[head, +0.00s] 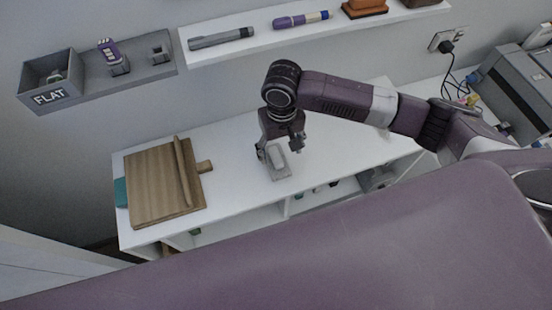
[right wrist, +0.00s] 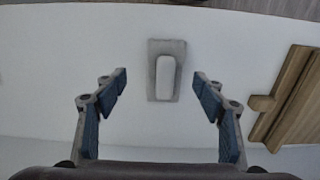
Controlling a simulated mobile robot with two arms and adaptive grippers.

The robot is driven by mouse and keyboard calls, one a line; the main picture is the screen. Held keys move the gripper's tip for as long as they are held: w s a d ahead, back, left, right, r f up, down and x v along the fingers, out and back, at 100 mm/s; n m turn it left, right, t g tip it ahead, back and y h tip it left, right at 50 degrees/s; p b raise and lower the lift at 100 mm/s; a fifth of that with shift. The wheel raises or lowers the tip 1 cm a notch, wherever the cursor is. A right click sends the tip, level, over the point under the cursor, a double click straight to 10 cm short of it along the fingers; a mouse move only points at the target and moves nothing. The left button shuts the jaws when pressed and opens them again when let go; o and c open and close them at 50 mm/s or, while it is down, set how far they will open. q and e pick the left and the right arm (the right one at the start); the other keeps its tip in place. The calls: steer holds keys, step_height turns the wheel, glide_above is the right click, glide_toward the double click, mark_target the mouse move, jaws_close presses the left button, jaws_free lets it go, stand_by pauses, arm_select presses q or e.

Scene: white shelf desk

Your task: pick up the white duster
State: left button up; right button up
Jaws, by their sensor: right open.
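The white duster (head: 278,161) lies on the white desk top, with a pale handle on a grey base. In the right wrist view the duster (right wrist: 166,78) lies ahead of the fingertips, roughly centred between them. My right gripper (head: 280,153) is above the duster, pointing down, and partly hides it in the head view. In the right wrist view my right gripper (right wrist: 160,84) is open with nothing between its blue-padded fingers. My left gripper is not in view.
A wall shelf (head: 247,45) holds pens and brown items. A grey tray labelled FLAT (head: 50,97) is upper left. A grey machine (head: 510,85) stands right. Desk around the duster is clear.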

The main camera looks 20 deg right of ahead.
mark_target(277, 157)
steer(key=f, duration=0.1)
steer(key=f+p, duration=0.1)
steer(key=f, duration=0.1)
steer(key=w+a+f, duration=0.1)
steer(key=shift+f, duration=0.35)
steer(key=shift+d+f, duration=0.1)
steer(key=shift+f, duration=0.35)
steer(key=c, duration=1.2)
